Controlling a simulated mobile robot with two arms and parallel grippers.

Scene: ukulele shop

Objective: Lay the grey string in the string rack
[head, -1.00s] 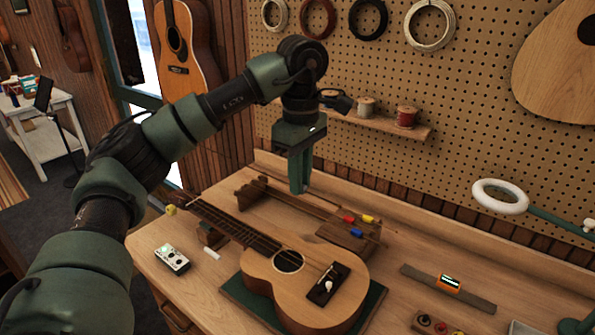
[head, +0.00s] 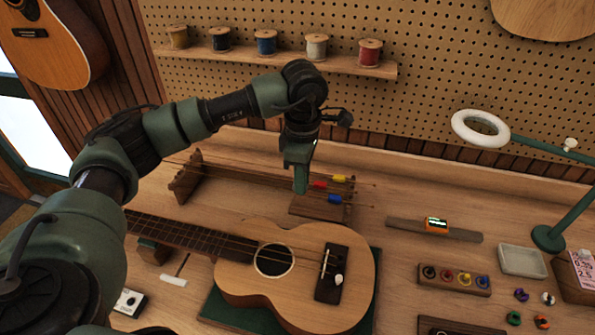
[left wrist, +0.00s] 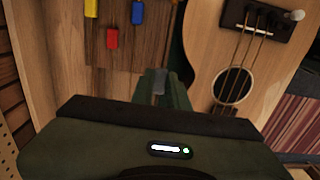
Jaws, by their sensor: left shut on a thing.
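The string rack (head: 318,209) is a wooden stand on the bench behind the ukulele, with a second notched post (head: 187,180) at its left. Strings with a red tag (head: 320,185), a yellow tag (head: 339,178) and a blue tag (head: 335,199) lie across it. My left gripper (head: 300,188) points down just left of the red tag, at the rack's right block. In the left wrist view it is shut on a small grey piece (left wrist: 159,86), which looks like the grey string's tag. The string's length cannot be made out. My right gripper is out of view.
A ukulele (head: 300,262) lies on a green mat (head: 235,317) in front of the rack. A ruler-like strip with a tuner (head: 436,225), a peg block (head: 453,279), a tray (head: 522,260) and a green lamp (head: 548,238) stand to the right. The pegboard wall rises behind.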

